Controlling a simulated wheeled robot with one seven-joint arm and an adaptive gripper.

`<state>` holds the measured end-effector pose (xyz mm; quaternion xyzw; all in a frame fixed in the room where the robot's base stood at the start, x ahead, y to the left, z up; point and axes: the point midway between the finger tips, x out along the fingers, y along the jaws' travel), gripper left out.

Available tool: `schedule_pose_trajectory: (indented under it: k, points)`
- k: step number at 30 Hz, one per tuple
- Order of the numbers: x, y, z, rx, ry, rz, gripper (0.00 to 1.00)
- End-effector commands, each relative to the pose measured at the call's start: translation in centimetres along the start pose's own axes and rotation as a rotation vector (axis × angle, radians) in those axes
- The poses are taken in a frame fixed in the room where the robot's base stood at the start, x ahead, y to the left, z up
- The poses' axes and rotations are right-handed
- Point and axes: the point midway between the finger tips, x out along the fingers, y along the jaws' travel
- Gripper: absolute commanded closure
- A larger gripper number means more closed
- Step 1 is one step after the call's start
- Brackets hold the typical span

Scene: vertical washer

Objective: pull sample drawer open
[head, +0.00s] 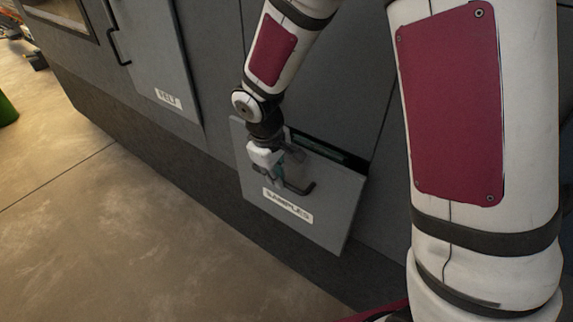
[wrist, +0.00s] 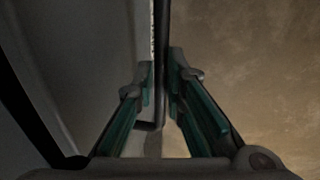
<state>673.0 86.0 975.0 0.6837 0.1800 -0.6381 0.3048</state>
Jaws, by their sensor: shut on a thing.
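The sample drawer (head: 328,218) is a grey front panel labelled SAMPLES, low on the machine in the head view. It stands out from the machine face, with a dark gap along its top edge where a little of the inside shows. Its dark bar handle (head: 303,190) is on the front above the label. My gripper (head: 268,174) is shut on the handle near its left end. In the wrist view, my gripper's green-padded fingers (wrist: 161,78) are either side of a narrow dark bar. The fingers hide part of the handle.
Left of the drawer is a taller grey panel labelled FEED or similar (head: 168,98), with a dark handle (head: 115,42). Brown floor (head: 130,235) lies clear in front of the machine. A green object (head: 7,110) stands at the far left edge.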

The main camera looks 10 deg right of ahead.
Motion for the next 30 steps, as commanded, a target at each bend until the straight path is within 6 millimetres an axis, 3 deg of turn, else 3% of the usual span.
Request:
schedule_pose_trajectory:
  k: [18, 30]
  points:
    - [-2.2, -11.6, -0.1, -0.006, 0.001, 0.0, 1.0]
    - [-3.2, -16.6, -0.2, -0.004, 0.001, 0.0, 1.0]
